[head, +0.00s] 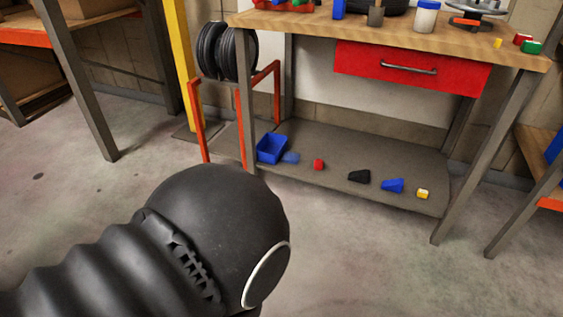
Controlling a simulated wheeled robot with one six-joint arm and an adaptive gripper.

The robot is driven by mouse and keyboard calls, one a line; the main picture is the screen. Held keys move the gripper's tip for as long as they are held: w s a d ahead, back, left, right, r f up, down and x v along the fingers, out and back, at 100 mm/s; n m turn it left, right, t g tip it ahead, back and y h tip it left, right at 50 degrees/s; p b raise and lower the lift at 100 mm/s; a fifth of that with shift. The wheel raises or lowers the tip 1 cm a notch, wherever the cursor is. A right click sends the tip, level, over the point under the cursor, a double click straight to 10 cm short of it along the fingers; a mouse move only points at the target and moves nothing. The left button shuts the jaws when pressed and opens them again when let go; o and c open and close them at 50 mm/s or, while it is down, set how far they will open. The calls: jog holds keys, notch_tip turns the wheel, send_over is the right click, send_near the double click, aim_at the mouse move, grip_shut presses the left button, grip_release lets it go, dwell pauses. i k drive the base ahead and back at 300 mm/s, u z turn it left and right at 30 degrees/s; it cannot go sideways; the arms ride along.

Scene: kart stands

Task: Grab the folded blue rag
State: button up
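No cloth is plainly recognisable as the folded blue rag. A small, soft-looking mid-blue item (291,157) lies on the workbench's lower shelf (330,152), just right of an open blue bin (271,148). A darker blue, angular item (392,185) lies farther right on the same shelf. Both are too small to tell for sure which, if either, is the rag. My gripper is not in view; only a black part of my arm fills the lower left, well in front of the shelf.
A red block (319,164), a black item (359,177) and a yellow-and-white block (423,194) share the shelf. The bench top (330,24) and red drawer (410,69) overhang it. An orange rack (198,120) with tyres stands left. Floor in front is clear.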

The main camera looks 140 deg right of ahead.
aim_at(290, 157)
jog(key=z, duration=4.35)
jog(key=i, duration=0.7)
jog(key=u, duration=0.9)
jog(key=i, duration=0.7)
jog(key=z, duration=0.75)
jog(key=i, duration=0.8)
jog(key=z, duration=0.9)
